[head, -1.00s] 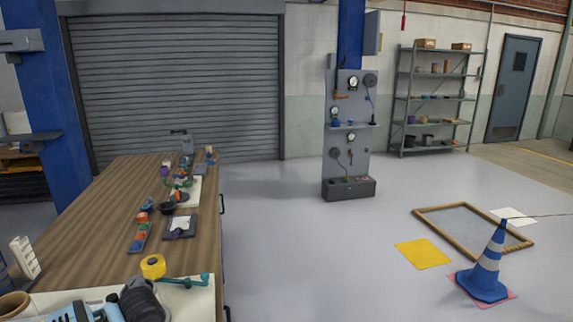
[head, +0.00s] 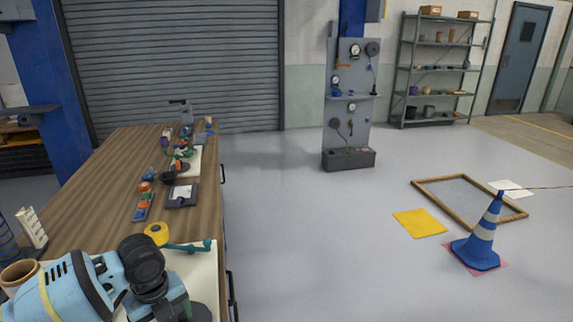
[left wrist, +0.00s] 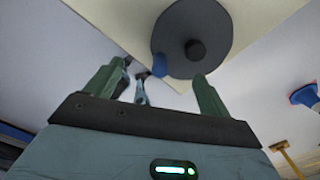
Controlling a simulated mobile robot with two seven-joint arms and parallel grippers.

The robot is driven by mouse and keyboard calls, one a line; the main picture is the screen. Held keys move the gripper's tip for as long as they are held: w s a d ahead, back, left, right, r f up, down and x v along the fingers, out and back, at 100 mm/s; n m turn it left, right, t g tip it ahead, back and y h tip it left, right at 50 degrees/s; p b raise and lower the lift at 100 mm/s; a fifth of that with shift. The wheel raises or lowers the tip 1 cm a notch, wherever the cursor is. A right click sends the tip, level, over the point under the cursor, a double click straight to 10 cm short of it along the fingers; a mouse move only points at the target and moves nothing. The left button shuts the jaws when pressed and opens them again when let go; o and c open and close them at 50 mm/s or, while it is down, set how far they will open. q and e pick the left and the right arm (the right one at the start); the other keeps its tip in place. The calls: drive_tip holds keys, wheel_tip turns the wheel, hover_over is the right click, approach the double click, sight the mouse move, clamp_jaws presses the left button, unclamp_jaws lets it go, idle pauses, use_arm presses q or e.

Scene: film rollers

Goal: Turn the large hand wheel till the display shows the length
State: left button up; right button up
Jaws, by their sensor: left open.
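In the left wrist view a large dark grey wheel-like disc (left wrist: 215,25) with a black hub shows just beyond my left gripper (left wrist: 160,74). A blue knob (left wrist: 158,66) sits at its rim, in line with the space between the two green fingers. The fingers are apart; I cannot tell whether they touch the disc or knob. In the head view a dark round edge (head: 203,313), perhaps the same disc, shows beside my gripper at the bench's near end. A yellow roll (head: 157,233) and a teal crank handle (head: 189,247) are just beyond. I cannot make out a length display.
The wooden bench (head: 110,215) carries several small tools and trays farther back. A beige tube (head: 18,275) and a white rack (head: 33,228) stand at its near left. The floor right of the bench is clear up to a blue cone (head: 480,240) and yellow mat (head: 420,223).

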use_arm(q)
drive_tip(key=shift+r, duration=1.35)
drive_tip(key=s+d+f+n+t+h, duration=0.1)
drive_tip(key=s+d+f+n+h, duration=0.2)
drive_tip(key=s+d+f+n, duration=0.8)
drive_tip(key=s+a+n+y, duration=0.1)
drive_tip(key=s+a+n, duration=0.2)
drive_tip(key=s+n, duration=0.25)
drive_tip(key=s+a+n+t+y, duration=0.1)
drive_tip(key=s+a+n, duration=0.25)
drive_tip(key=s, duration=0.35)
drive_tip(key=s+a+n+y, duration=0.1)
drive_tip(key=s+a+n, duration=0.1)
drive_tip(key=s+n, duration=0.4)
drive_tip(key=w+d+f+t+h, duration=0.1)
drive_tip(key=w+d+f+t, duration=0.1)
drive_tip(key=w+f+t, duration=0.5)
drive_tip(key=shift+d+f+m+t+h, duration=0.3)
drive_tip(key=shift+d+f+m+h, duration=0.1)
drive_tip(key=shift+f, duration=1.5)
